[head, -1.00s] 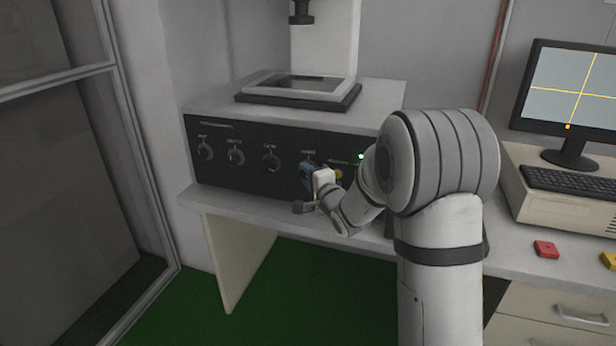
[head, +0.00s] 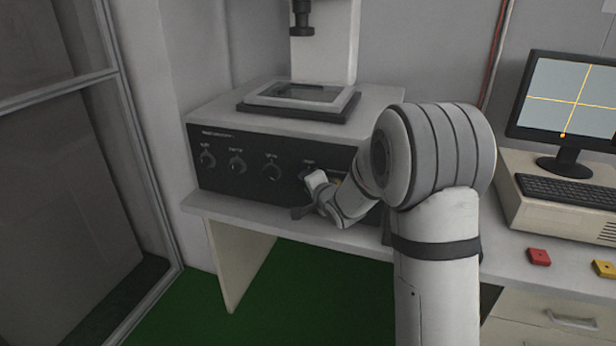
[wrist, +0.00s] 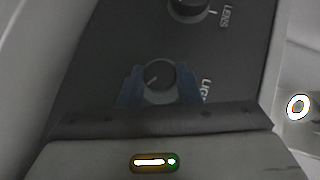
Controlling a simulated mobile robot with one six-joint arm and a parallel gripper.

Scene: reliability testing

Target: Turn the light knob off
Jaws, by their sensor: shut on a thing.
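The light knob (wrist: 158,76) is a round dark knob with a pale pointer line, beside a label partly reading "LIG" in the wrist view. My gripper (wrist: 160,88) has blue fingers on both sides of this knob and is shut on it. In the head view, my gripper (head: 313,180) is at the fourth knob from the left on the black front panel (head: 255,184). My gripper and wrist hide most of that knob and the panel's right part there.
Three other knobs are left of my gripper, the nearest being the lens knob (wrist: 188,7). The white bench (head: 250,211) runs below the panel. A monitor (head: 565,100), keyboard (head: 568,184) and red button box (head: 539,257) are at the right.

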